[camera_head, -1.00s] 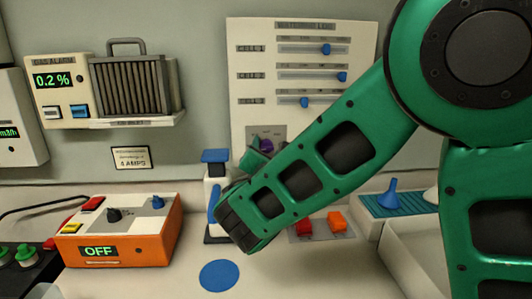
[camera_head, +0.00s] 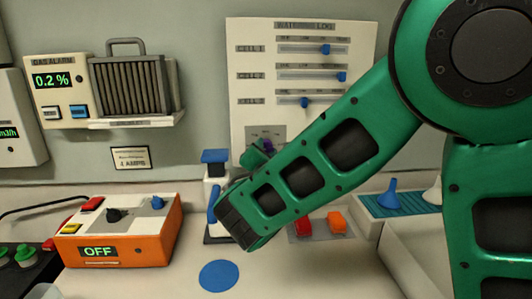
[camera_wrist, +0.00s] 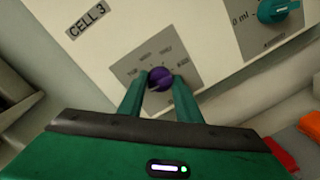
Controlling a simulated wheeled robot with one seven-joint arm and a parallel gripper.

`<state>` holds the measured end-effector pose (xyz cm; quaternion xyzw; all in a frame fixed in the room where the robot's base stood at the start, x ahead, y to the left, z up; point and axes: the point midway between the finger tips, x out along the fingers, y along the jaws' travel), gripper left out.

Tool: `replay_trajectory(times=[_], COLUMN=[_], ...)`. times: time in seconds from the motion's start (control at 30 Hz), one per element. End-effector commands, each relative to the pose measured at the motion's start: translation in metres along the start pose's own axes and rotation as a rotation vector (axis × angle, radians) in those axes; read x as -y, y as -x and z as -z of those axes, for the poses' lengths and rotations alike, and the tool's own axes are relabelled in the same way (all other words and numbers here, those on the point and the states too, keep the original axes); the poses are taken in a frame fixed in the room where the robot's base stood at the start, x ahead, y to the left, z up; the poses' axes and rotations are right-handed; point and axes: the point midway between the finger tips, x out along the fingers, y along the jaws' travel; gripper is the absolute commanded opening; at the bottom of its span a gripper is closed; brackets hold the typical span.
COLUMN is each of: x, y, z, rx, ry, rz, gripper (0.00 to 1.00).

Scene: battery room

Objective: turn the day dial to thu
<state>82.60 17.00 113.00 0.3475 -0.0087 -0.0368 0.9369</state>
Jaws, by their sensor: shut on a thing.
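The day dial is a purple knob (camera_wrist: 160,78) on a grey plate (camera_wrist: 187,67) with small day labels around it, low on the white watering log board (camera_head: 300,64). The labels are too blurred to read surely, and I cannot tell which one the dial points at. My gripper (camera_wrist: 158,86) is shut on the purple knob, with one green finger on each side of it. In the head view my arm hides most of the dial; a bit of purple (camera_head: 268,145) and the plate's top (camera_head: 264,132) show above it.
A teal knob (camera_wrist: 278,10) sits on the panel right of the dial. Red (camera_head: 304,226) and orange (camera_head: 337,222) blocks lie below my forearm. A blue-topped bottle (camera_head: 215,170) stands close left of my wrist. An orange charger box (camera_head: 118,231) reads OFF.

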Motion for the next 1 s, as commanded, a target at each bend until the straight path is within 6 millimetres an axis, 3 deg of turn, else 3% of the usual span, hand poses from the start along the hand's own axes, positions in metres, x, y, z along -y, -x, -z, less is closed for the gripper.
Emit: replay_trajectory(times=[1.0], x=[0.0047], y=[-0.0001], z=[-0.0021], rx=[-0.06], ry=[-0.932], rz=[0.05], gripper=[0.09])
